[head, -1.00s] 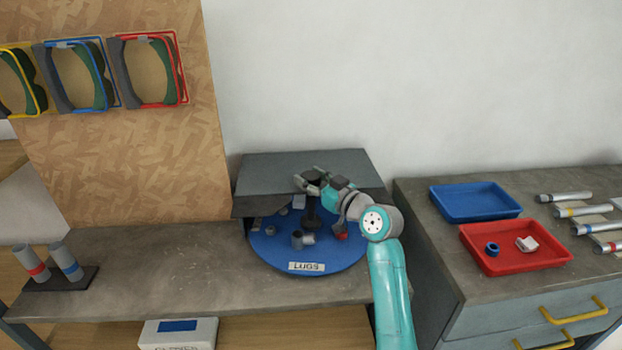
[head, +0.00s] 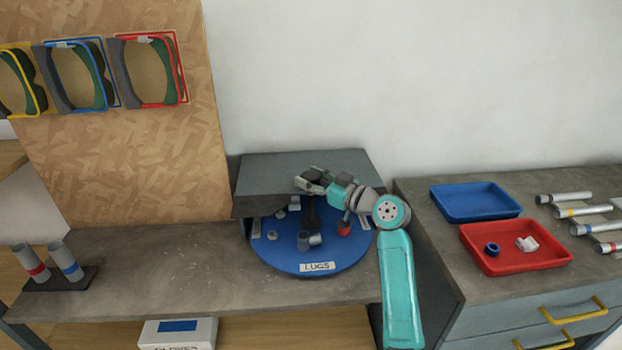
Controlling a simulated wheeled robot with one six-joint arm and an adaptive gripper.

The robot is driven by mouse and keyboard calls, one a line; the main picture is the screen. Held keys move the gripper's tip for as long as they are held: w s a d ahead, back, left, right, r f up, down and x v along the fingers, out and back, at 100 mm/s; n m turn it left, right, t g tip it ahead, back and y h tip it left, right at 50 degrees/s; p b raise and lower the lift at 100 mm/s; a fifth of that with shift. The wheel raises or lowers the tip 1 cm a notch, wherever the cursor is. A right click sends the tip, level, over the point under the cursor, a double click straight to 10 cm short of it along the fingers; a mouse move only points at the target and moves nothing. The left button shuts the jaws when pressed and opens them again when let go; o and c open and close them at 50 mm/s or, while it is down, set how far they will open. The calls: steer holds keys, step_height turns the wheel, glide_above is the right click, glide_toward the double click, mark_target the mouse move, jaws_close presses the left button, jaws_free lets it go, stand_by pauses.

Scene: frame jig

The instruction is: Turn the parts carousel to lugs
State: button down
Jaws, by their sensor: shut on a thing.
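The parts carousel (head: 284,252) is a round blue turntable on the grey bench, partly under a grey cover. Its front rim carries a white label reading LUGS (head: 318,266), slightly right of the disc's middle. Several small grey parts and a red part (head: 344,229) stand on it. A dark central post (head: 311,212) rises from the disc.
The grey cover (head: 262,175) stands close behind and around the carousel. At right, a blue tray (head: 475,215) and a red tray (head: 515,268) sit on a drawer cabinet. A holder with two tubes (head: 60,280) stands at the far left. The bench between is clear.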

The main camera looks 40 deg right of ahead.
steer(key=shift+f, duration=0.1)
steer(key=shift+c, duration=2.1)
jaws_free()
steer(key=v, duration=1.2)
steer(key=shift+s, duration=0.1)
